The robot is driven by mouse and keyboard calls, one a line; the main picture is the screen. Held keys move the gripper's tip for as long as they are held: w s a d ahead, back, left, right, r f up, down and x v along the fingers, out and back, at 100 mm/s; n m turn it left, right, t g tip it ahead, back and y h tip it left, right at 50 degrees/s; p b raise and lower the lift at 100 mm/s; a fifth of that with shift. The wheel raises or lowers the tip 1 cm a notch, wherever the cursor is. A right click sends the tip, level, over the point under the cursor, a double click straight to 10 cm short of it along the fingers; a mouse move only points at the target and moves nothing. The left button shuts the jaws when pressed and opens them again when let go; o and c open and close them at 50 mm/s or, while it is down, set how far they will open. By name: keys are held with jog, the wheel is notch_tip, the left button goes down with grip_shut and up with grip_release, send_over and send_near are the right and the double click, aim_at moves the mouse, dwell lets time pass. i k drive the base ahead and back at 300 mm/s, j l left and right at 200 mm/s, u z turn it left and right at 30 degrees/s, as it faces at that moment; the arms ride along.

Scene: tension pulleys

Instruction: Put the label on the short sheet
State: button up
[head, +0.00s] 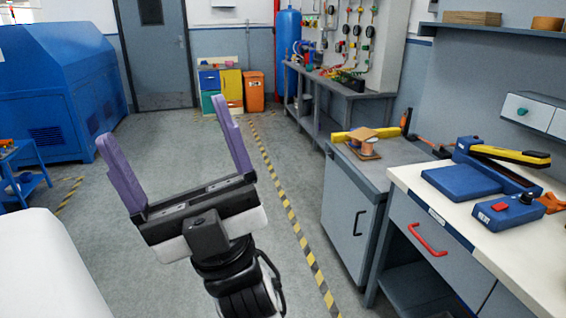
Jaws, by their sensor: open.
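My gripper (174,145) is in the lower middle of the head view. Its two purple fingers are spread wide apart with nothing between them, above the open floor. It is well to the left of the benches and touches nothing. I cannot make out a label or a short sheet in this view. A small pale mark shows on the front edge of the white worktop at the right, but it is too small to tell what it is.
A white worktop (520,254) at the right bears a blue machine with a yellow arm (510,154) and a blue control box (508,212). A grey cabinet (350,217) stands beside it. A large blue machine (55,85) is at left. The middle floor is clear.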

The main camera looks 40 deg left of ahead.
aim_at(363, 133)
jog(key=z, duration=0.5)
jog(key=i+j+z, duration=0.1)
jog(key=z, duration=0.25)
jog(key=j+z, duration=0.15)
jog(key=z, duration=0.25)
jog(key=i+j+z, duration=0.1)
jog(key=z, duration=0.25)
jog(key=j+z, duration=0.3)
jog(key=j, duration=0.2)
jog(key=j+z, duration=0.25)
jog(key=j, duration=0.3)
jog(key=j+z, duration=0.1)
jog(key=j, duration=1)
